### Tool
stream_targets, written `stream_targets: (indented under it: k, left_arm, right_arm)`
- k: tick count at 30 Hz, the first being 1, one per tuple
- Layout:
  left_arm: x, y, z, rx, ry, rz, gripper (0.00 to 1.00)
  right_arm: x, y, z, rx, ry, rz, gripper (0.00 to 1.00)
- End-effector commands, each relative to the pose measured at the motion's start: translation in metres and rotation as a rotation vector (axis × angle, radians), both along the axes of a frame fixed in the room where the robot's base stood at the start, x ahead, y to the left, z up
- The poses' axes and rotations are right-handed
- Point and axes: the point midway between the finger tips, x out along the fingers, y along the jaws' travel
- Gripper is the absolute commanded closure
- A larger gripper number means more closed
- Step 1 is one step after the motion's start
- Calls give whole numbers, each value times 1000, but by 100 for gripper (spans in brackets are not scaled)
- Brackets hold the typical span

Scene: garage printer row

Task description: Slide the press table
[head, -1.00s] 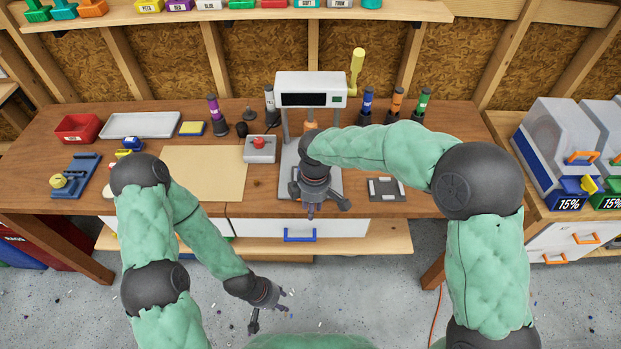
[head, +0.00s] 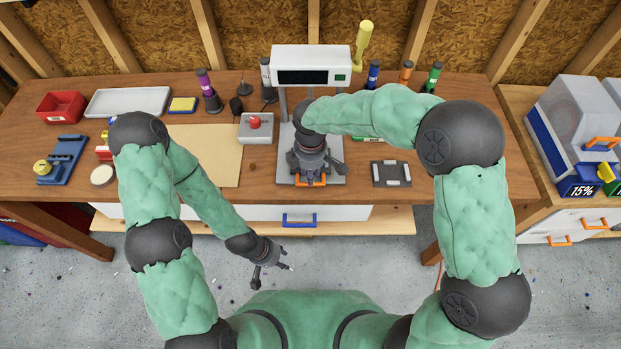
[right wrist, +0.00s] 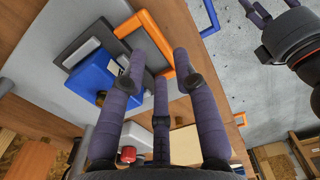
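The press (head: 311,66) stands at the back middle of the bench, with a grey base plate (head: 337,180) in front. The press table (right wrist: 88,42) shows in the right wrist view as a dark grey plate with an orange front handle (right wrist: 148,35); a blue block (right wrist: 93,78) sits on it. In the head view the handle (head: 311,183) shows just below my right gripper (head: 313,172). In the wrist view the right fingers (right wrist: 160,62) are spread, with the handle near their tips; contact cannot be told. My left gripper (head: 273,272) is open and empty in front of the bench.
A grey box with a red button (head: 256,128) and a tan mat (head: 225,170) lie left of the press. A dark flat frame (head: 391,173) lies to its right. A blue drawer handle (head: 299,220) is below the bench edge. The yellow lever (head: 363,42) stands up.

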Motion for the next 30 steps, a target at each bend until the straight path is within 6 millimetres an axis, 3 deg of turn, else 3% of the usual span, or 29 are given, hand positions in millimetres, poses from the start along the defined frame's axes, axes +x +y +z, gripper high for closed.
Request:
stream_targets:
  k: [7, 18, 19, 22, 30]
  left_arm:
    - [0, 0, -6, 0, 0, 0, 60]
    - [0, 0, -6, 0, 0, 0, 60]
    - [0, 0, -6, 0, 0, 0, 60]
    - [0, 0, -6, 0, 0, 0, 60]
    - [0, 0, -5, 0, 0, 0, 60]
  right_arm:
    - [0, 0, -29, 1, -1, 0, 70]
    - [0, 0, -33, 1, -1, 0, 70]
    - [0, 0, -33, 1, -1, 0, 73]
    - [0, 0, -33, 1, -1, 0, 100]
    - [4, 0, -33, 1, -1, 0, 100]
